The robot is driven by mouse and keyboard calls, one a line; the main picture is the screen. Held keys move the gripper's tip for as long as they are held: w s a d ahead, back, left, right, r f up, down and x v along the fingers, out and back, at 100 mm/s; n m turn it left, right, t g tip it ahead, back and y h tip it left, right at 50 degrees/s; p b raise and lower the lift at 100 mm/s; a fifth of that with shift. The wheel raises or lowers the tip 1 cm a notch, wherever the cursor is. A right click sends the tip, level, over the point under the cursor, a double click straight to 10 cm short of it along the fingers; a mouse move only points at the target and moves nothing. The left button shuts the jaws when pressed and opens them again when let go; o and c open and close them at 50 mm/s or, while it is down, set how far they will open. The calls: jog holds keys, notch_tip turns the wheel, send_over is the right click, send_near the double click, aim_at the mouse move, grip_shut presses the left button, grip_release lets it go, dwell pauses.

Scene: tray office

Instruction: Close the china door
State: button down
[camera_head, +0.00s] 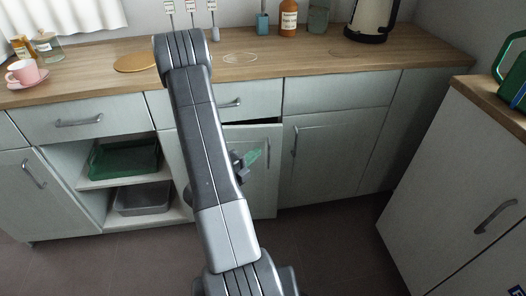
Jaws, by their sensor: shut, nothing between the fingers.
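A pale grey-green cabinet door (265,188) stands ajar under the middle of the counter, with a dark gap along its top edge. It looks like the china door, but no label shows. My arm crosses in front of it and hides its left part. My gripper (252,158) is shut and empty, low in front of this door. Whether its fingertips touch the door cannot be told. The inside behind the door is hidden.
Left of my arm, an open compartment holds a green tray (98,159) above a grey tray (120,204). A closed door (325,160) lies to the right. A separate cabinet (450,185) stands at the right. The wooden counter (300,66) carries a pink cup (24,72), bottles and a kettle (371,20).

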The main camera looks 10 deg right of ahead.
aim_at(271, 127)
jog(key=x, duration=0.3)
jog(key=w+a+b+x, duration=0.1)
jog(key=x, duration=0.7)
jog(key=shift+w+a, duration=0.1)
jog(key=shift+w, duration=0.7)
jog(key=shift+w+d, duration=0.15)
jog(key=shift+w, duration=0.6)
jog(key=shift+w+d, duration=0.15)
jog(key=shift+w, duration=0.55)
